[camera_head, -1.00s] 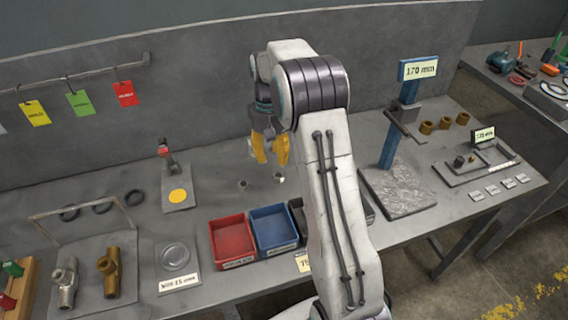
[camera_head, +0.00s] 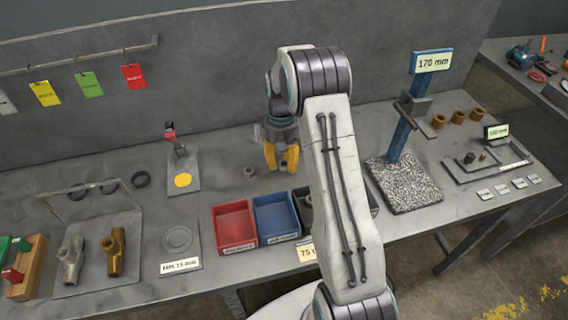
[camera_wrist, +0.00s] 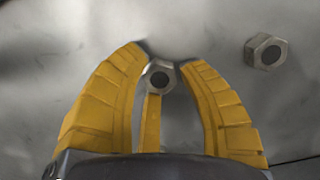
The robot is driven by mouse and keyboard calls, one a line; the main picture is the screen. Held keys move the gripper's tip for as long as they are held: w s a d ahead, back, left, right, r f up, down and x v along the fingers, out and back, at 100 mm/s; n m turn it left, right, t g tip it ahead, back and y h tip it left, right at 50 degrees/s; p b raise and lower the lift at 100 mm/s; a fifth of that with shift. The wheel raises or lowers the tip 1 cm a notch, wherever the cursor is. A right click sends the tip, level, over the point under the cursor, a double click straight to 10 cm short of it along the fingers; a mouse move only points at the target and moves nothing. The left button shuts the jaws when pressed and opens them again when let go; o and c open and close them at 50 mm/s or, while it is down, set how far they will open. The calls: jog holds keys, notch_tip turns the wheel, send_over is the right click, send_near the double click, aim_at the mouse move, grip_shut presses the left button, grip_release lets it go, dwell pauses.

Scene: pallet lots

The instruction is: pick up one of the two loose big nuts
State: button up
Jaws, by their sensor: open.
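Two loose grey steel hex nuts lie on the bench. One nut (camera_wrist: 160,77) shows in the wrist view between the tips of my yellow fingers, with its hole facing the camera. The other nut (camera_wrist: 266,51) lies apart, outside the fingers at the upper right. In the head view one nut (camera_head: 249,172) stands on the bench just left of my gripper (camera_head: 282,165); the other is hidden there by the gripper. My gripper, also in the wrist view (camera_wrist: 164,60), is open and points down, low over the bench. Whether the fingers touch the nut cannot be told.
A red bin (camera_head: 234,224) and a blue bin (camera_head: 276,217) stand in front of my gripper. A plate with a yellow disc (camera_head: 183,180) lies to the left. A post stand with a 170 mm sign (camera_head: 432,62) stands to the right. The back wall is behind.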

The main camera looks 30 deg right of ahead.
jog(key=shift+c, duration=0.2)
grip_shut()
dwell(0.3)
jog(key=shift+r, duration=0.1)
